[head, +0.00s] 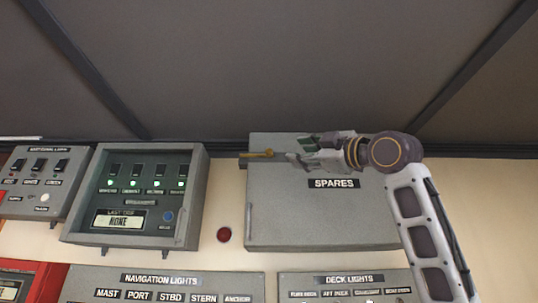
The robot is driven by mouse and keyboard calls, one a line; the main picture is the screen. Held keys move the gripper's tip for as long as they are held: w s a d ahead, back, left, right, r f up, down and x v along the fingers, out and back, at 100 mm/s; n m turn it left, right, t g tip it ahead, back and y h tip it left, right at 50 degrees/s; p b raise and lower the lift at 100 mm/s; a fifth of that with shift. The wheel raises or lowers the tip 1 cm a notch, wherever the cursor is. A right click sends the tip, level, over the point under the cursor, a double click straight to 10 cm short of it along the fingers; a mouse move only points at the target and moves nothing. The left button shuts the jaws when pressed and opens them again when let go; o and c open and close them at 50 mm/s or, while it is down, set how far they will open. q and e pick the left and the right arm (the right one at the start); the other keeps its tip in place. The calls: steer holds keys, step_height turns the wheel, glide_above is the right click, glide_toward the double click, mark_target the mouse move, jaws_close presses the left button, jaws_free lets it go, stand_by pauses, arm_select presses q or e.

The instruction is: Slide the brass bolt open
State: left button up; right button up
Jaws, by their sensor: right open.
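The brass bolt (257,154) is a small gold-coloured rod lying level at the upper left edge of the grey SPARES box (290,215). Its left end reaches past the box's left edge. My right gripper (297,150) is open, just to the right of the bolt, with its fingers pointing left toward it. I see a small gap between the fingertips and the bolt's right end. No object shows between the fingers. My right arm comes up from the lower right and covers part of the box's upper right. My left gripper is not in view.
A grey panel (196,195) with lit green lamps hangs left of the box. A red button (224,234) is on the cream wall between them. Navigation lights (160,279) and deck lights (345,279) panels sit below. Dark sloping window panes lie above.

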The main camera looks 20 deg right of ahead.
mark_target(271, 153)
steer(key=shift+s+d, duration=0.1)
steer(key=shift+s, duration=0.05)
steer(key=shift+p+x, duration=2.8)
steer(key=shift+x, duration=4.2)
jaws_close()
